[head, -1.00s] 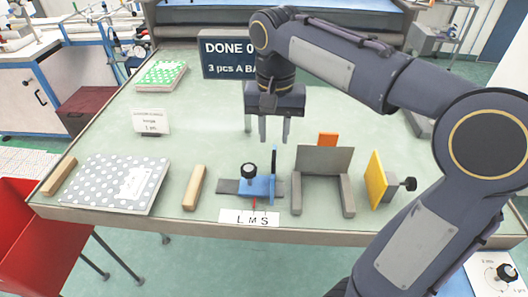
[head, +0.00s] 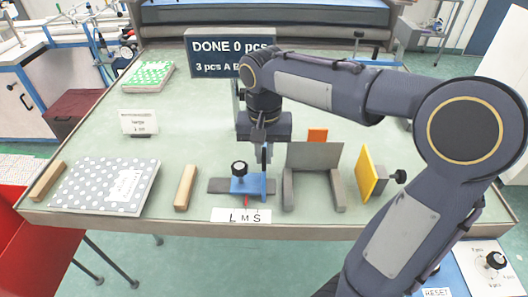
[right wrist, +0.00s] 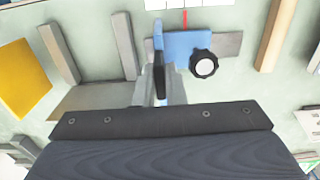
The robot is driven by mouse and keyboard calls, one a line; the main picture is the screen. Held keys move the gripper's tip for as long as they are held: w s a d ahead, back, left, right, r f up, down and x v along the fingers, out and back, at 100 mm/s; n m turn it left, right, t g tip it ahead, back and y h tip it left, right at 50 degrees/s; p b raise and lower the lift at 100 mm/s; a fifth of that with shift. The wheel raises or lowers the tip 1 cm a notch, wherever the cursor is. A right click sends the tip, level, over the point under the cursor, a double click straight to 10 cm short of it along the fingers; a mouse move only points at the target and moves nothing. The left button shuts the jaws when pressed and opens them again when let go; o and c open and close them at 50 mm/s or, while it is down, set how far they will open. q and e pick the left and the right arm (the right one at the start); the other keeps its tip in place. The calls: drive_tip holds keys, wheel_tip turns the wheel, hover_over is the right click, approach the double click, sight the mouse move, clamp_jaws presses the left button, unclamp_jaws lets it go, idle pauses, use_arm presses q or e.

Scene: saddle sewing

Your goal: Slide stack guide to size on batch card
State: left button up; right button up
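The blue stack guide (head: 246,186) sits on a grey rail (head: 219,185) at the table's front, with a black knob (head: 239,168) and a red pointer. The white size strip (head: 241,216) reads L M S, and the pointer is close to M. My right gripper (head: 264,158) is lowered over the guide's upright plate. In the right wrist view its fingers (right wrist: 160,88) flank the dark edge of that plate (right wrist: 160,72) closely and look shut on it. The small batch card (head: 139,122) stands at the left; its print is too small to read. My left gripper is not in view.
A grey bracket (head: 314,155) and a yellow plate (head: 365,173) with a knob stand right of the guide. A wooden bar (head: 186,188) and a dotted fabric stack (head: 95,185) lie left. The sign (head: 232,58) reads DONE 0 pcs.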

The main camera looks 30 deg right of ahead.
clamp_jaws()
drive_tip(key=shift+w+a+p, duration=0.25)
drive_tip(key=shift+w+a, duration=0.2)
drive_tip(key=shift+a, duration=0.25)
drive_tip(key=shift+w+a+p, duration=0.2)
drive_tip(key=shift+w+a, duration=0.2)
drive_tip(key=shift+a, duration=0.3)
drive_tip(key=o, duration=0.5)
unclamp_jaws()
drive_tip(key=shift+d, duration=0.1)
drive_tip(key=shift+r, duration=0.1)
wheel_tip(320, 180, up, 8)
drive_tip(key=shift+f, duration=0.15)
drive_tip(key=s+f+n+t+y, duration=0.1)
drive_tip(key=s+f+t, duration=0.1)
drive_tip(key=s, duration=0.4)
drive_tip(key=s+a+f+n+t+y, duration=0.1)
drive_tip(key=s+f+n, duration=0.1)
drive_tip(key=s+f, duration=0.3)
drive_tip(key=s+f+n+t+y, duration=0.1)
drive_tip(key=s+f+t, duration=0.1)
drive_tip(key=s+f, duration=0.2)
drive_tip(key=shift+s+a+n+t+y, duration=0.1)
drive_tip(key=shift+s+n+t+y, duration=0.1)
drive_tip(key=shift+s, duration=0.65)
drive_tip(key=shift+s+a+n+t+y, duration=0.1)
drive_tip(key=shift+s+n+y, duration=0.1)
drive_tip(key=shift+s, duration=0.6)
